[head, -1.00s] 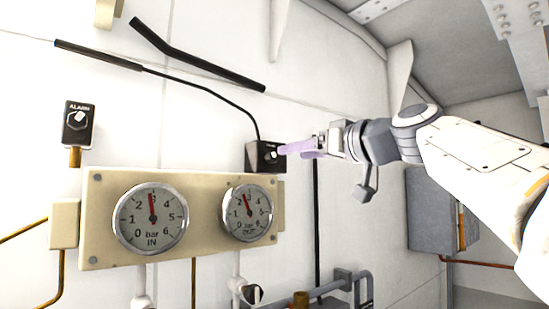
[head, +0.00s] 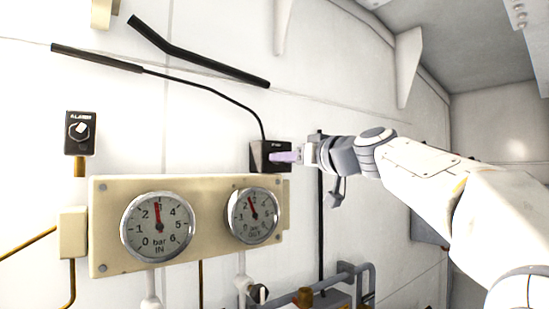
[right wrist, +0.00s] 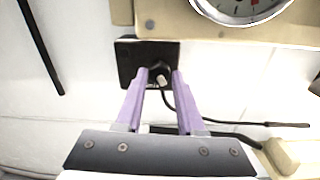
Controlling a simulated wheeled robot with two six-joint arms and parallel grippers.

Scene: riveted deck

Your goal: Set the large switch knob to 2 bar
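A black switch box (head: 258,156) is on the white wall, above and right of the OUT gauge. Its pale-tipped knob (right wrist: 161,80) shows in the right wrist view; its label is too small to read. My right gripper (head: 284,157) reaches the box from the right. In the right wrist view its purple fingers (right wrist: 160,76) are open, one on each side of the knob, with gaps visible. The OUT gauge (head: 253,215) has its red needle a little left of straight up, near 3. The IN gauge (head: 157,227) points near 3. My left gripper is not in view.
A cream panel (head: 105,215) carries both gauges just below the box. A black ALARM switch (head: 80,133) is at the far left. A black cable (head: 225,95) runs up from the box. A small valve handle (head: 259,293) and grey pipes (head: 345,285) are below.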

